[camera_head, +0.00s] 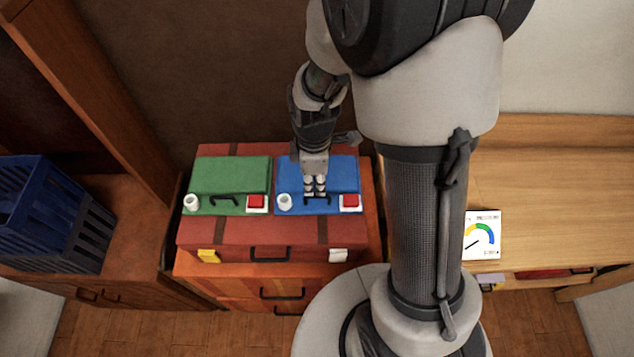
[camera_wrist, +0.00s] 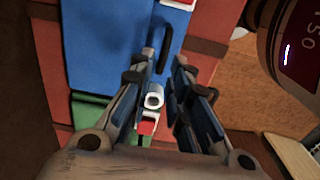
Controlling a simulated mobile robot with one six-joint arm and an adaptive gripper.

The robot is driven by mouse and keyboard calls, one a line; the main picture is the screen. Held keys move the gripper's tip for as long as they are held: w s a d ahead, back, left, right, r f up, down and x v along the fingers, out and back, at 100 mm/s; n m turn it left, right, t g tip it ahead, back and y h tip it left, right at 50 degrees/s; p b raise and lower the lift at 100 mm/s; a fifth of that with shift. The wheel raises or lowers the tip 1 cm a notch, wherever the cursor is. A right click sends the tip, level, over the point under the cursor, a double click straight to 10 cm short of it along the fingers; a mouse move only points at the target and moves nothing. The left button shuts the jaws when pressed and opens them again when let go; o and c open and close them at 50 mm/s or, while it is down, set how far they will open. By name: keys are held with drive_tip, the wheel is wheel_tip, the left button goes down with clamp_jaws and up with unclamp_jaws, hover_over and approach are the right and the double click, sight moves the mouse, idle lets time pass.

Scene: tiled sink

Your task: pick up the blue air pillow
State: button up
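The blue air pillow (camera_head: 338,172) looks like a flat blue case with a black handle (camera_head: 317,200) at its front edge. It lies on top of a red suitcase (camera_head: 231,232), right of a similar green one (camera_head: 228,174). It also fills the upper left of the wrist view (camera_wrist: 103,48). My gripper (camera_head: 315,191) points down over the blue pillow, close to the handle. In the wrist view my gripper (camera_wrist: 164,62) has its fingers apart with nothing held between them. The handle shows just beyond the fingertips. I cannot tell whether a fingertip touches the pillow.
A white cylinder (camera_head: 285,202) and a red-and-white block (camera_head: 350,202) sit at the blue pillow's front corners. The suitcase rests on a wooden drawer cabinet (camera_head: 225,287). A dark blue crate (camera_head: 40,215) stands at left. A wooden desk (camera_head: 560,190) at right has much free surface.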

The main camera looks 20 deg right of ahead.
sight(318, 197)
drive_tip(key=shift+f, duration=0.7)
drive_tip(key=f, duration=0.3)
drive_tip(key=d+f+b, duration=0.1)
drive_tip(key=shift+s+f, duration=0.2)
drive_tip(key=shift+s, duration=0.15)
drive_tip(key=shift+a+f, duration=0.1)
drive_tip(key=shift+f, duration=0.3)
drive_tip(key=shift+c, duration=0.4)
clamp_jaws()
